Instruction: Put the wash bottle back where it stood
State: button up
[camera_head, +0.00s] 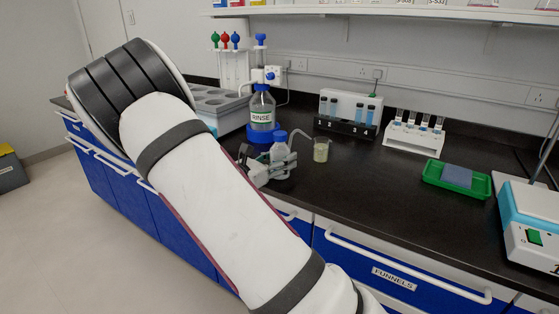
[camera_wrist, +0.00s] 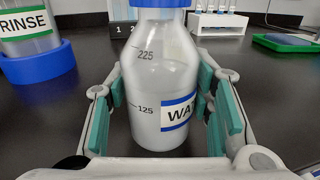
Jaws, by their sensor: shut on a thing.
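The wash bottle (camera_head: 280,149) is a clear bottle with a blue cap and a thin bent spout pointing right. In the wrist view the bottle (camera_wrist: 160,70) stands upright between the teal finger pads, showing volume marks and part of a "WA" label. My gripper (camera_head: 268,171) is shut on its body, one finger on each side; the gripper also shows in the wrist view (camera_wrist: 163,95). The cap's top is cut off in the wrist view. I cannot tell whether the bottle's base touches the bench. The spout tip is close to a small beaker (camera_head: 321,150) of pale yellowish liquid.
The RINSE bottle (camera_head: 261,112) stands in a blue ring (camera_head: 263,135) just behind-left of my gripper. A grey rack (camera_head: 216,103) is further left. A cuvette holder (camera_head: 346,127), a white vial rack (camera_head: 414,138) and a green tray (camera_head: 457,181) stand right. The bench (camera_head: 365,185) front is clear.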

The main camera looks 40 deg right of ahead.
jog(key=o, duration=0.9)
